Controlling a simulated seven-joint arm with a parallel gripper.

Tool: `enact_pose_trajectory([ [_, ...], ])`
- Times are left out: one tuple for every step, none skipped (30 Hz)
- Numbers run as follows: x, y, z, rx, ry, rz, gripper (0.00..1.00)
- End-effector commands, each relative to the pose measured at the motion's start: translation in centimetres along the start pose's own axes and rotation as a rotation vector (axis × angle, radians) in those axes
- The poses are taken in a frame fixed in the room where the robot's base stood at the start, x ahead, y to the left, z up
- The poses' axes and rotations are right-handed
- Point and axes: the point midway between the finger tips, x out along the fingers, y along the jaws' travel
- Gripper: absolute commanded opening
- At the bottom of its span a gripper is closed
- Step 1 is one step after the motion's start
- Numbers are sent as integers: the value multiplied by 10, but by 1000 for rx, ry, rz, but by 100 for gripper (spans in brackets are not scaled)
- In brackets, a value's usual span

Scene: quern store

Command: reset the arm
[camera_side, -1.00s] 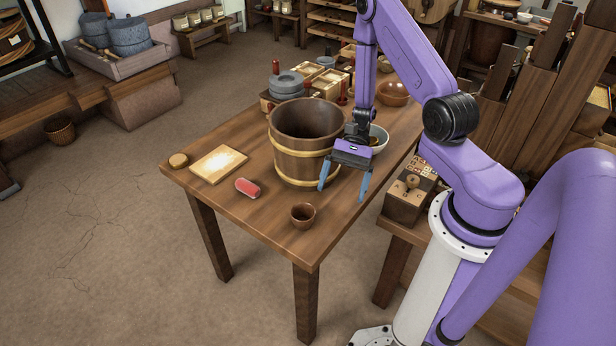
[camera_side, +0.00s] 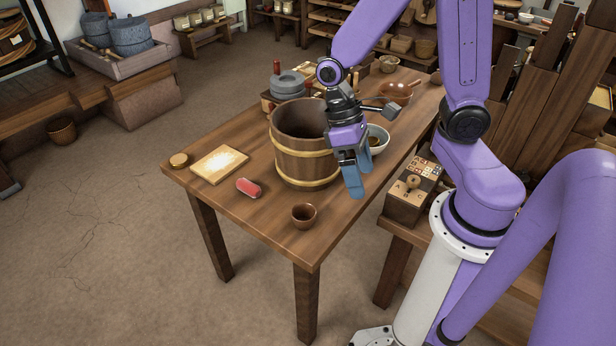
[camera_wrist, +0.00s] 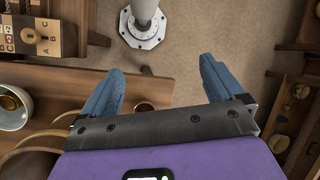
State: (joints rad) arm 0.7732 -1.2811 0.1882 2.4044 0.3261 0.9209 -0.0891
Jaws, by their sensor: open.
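My gripper (camera_side: 352,183) hangs above the wooden table (camera_side: 262,212), just right of the wooden bucket (camera_side: 305,160), its blue fingers pointing down. In the wrist view my gripper (camera_wrist: 160,88) has its two blue fingers spread apart with nothing between them. A table edge, the floor and my white base show beyond the fingers there. In the side view one finger partly covers the other, and my wrist covers part of the bucket's right side.
A white bowl (camera_side: 377,140) stands right behind my gripper. A lettered box (camera_side: 408,200) stands on the right bench.

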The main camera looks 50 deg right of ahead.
Motion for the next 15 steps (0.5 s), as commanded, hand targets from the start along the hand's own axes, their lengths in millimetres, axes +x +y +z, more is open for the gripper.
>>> enact_pose_trajectory([
  [-4, -6, 7, -76, 29, 40, 95],
  [-6, -9, 11, -118, 44, 62, 95],
  [-9, -13, 16, -172, 63, 90, 95],
  [-11, -16, 20, -214, 79, 112, 95],
  [-12, -19, 24, -255, 94, 132, 95],
  [-15, -22, 30, -308, 116, 158, 95],
  [-17, -25, 34, -350, 132, 177, 95],
  [-18, -28, 38, -391, 149, 195, 95],
  [-21, -31, 43, -444, 172, 217, 95],
  [-22, -33, 47, -482, 188, 233, 95],
  [-24, -35, 51, -517, 203, 247, 95],
  [-26, -37, 55, -561, 224, 264, 95],
  [-27, -39, 58, -592, 238, 275, 95],
  [-28, -41, 61, -621, 251, 285, 95],
  [-30, -42, 64, -653, 266, 296, 95],
])
